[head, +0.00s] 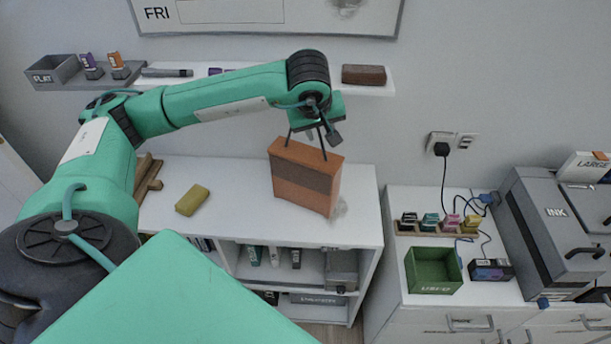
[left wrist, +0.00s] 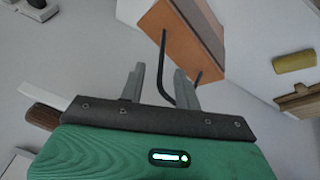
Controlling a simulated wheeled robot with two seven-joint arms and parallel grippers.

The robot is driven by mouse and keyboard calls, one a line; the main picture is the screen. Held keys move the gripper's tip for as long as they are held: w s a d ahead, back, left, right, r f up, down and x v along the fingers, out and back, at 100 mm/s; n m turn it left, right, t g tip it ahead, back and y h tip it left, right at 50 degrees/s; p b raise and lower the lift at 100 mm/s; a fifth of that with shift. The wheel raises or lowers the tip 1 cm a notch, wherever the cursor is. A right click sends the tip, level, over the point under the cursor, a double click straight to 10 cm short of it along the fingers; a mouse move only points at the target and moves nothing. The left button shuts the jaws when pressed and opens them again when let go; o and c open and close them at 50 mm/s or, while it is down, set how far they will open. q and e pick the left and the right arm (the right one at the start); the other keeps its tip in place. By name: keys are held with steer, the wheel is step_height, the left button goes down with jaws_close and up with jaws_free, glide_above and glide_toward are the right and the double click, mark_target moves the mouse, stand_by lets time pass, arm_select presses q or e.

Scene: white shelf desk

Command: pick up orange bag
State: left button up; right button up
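The orange bag (head: 303,192), a boxy bag with a darker brown band and thin dark handles, stands upright on the white shelf desk (head: 235,185). My left gripper (head: 310,132) is just above the bag, at its handles. In the left wrist view the two grey fingers (left wrist: 160,88) are spread apart. A dark handle (left wrist: 165,65) runs up between them, with gaps beside it. Part of the bag (left wrist: 180,30) shows beyond the fingers. My right gripper is not in view.
A yellow-green block (head: 192,200) lies left of the bag. A wall shelf (head: 220,85) with a brown block (head: 363,75) is behind the arm. A green box (head: 433,270) and a grey printer (head: 550,225) are at right. The desk's top is mostly clear.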

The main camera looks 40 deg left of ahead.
mark_target(321, 142)
arm_select(q)
steer(key=shift+x, duration=1.15)
steer(key=shift+f+p, duration=0.25)
steer(key=shift+p, duration=0.3)
steer(key=p+x, duration=0.1)
steer(key=x, duration=0.2)
steer(key=shift+w+a+f+p, duration=0.1)
steer(key=shift+a+f+p, duration=0.1)
steer(key=shift+p, duration=0.2)
steer(key=shift+w+f, duration=0.25)
steer(key=shift+f, duration=0.35)
jaws_close()
steer(key=shift+r, duration=0.1)
